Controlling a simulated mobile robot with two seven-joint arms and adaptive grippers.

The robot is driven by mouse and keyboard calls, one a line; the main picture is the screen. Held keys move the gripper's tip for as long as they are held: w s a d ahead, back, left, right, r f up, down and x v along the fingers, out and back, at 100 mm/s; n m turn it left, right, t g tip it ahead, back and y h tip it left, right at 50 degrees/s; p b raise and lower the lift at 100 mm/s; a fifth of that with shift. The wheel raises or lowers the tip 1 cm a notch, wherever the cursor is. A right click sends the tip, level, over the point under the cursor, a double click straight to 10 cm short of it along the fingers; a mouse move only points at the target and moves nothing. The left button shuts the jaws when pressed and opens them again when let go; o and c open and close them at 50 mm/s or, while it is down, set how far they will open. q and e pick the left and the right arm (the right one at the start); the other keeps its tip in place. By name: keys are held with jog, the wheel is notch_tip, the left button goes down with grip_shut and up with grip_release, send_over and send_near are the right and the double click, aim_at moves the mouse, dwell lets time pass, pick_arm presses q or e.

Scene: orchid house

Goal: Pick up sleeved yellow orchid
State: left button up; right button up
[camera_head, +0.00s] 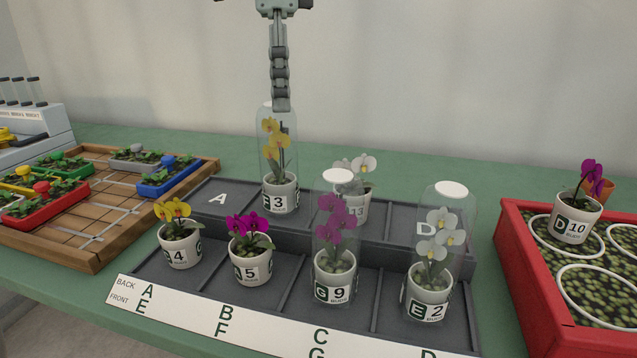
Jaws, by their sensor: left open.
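The sleeved yellow orchid (274,135) stands upright in a clear sleeve, in a white pot numbered 3, in the back row of the dark grey tray (218,272), just right of the compartment marked A. My left gripper (281,104) comes down from above, seen edge-on. Its fingertips overlap the top of the sleeve in the picture. It is open; whether it touches the sleeve cannot be told. An unsleeved yellow orchid (173,209) stands in pot 4 at the front left. My right gripper is not in view.
Purple orchid pot 5 (251,262), sleeved purple pot 9 (335,278), white pot 13 (355,204) and sleeved white pot 2 (429,298) share the tray. Compartment A is empty. A wooden board (92,258) with seedling trays lies left; a red crate (520,290) with pot 10 (574,220) stands right.

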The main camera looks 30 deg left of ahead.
aim_at(279, 139)
pick_arm(q)
jog(key=shift+d+f, duration=0.1)
jog(key=shift+f, duration=1.3)
jog(key=shift+s+f, duration=0.15)
jog(key=shift+f, duration=0.2)
jog(key=f, duration=0.3)
jog(key=shift+s+a+f, duration=0.2)
jog(key=shift+a+f, duration=0.1)
jog(key=shift+a, duration=0.05)
jog(key=shift+f, duration=0.35)
jog(key=c, duration=1.7)
jog(key=shift+c, duration=0.3)
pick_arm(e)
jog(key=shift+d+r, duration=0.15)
